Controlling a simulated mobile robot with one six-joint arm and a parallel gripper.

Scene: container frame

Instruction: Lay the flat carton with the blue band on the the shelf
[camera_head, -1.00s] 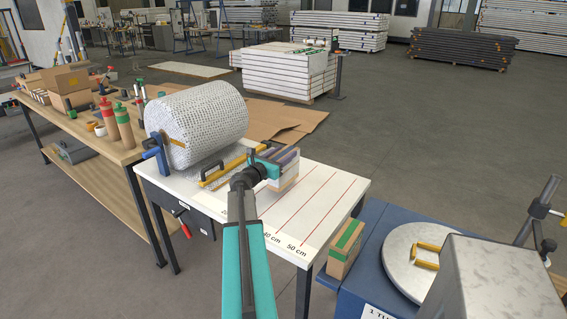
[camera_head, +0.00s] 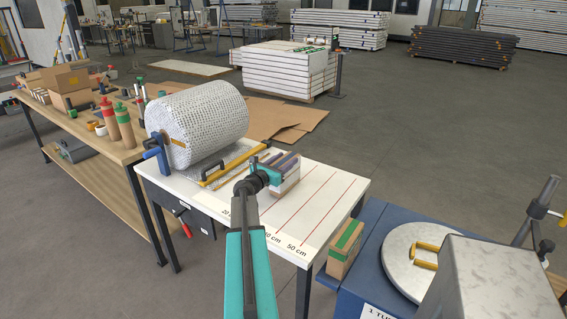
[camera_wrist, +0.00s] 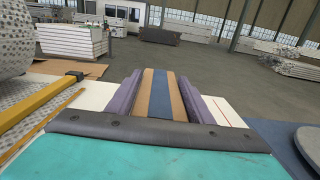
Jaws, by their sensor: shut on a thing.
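My gripper (camera_wrist: 160,94) is shut on a flat brown carton with a blue band (camera_wrist: 161,92). In the wrist view the carton lies between the two purple fingers, with the band running lengthwise. In the head view my gripper (camera_head: 285,165) is over the white table (camera_head: 318,205), beside the bubble wrap roll. A pale block shows at and under the fingers there; I cannot tell whether the carton touches it. The wooden bench at left has a lower shelf (camera_head: 112,208), whose visible part is mostly bare.
The bubble wrap roll (camera_head: 198,118) and a yellow bar (camera_head: 232,166) are left of my gripper. Bottles and boxes crowd the bench top. A green-banded carton (camera_head: 345,248) stands on the blue machine (camera_head: 368,268). The table's right part, with red lines, is clear.

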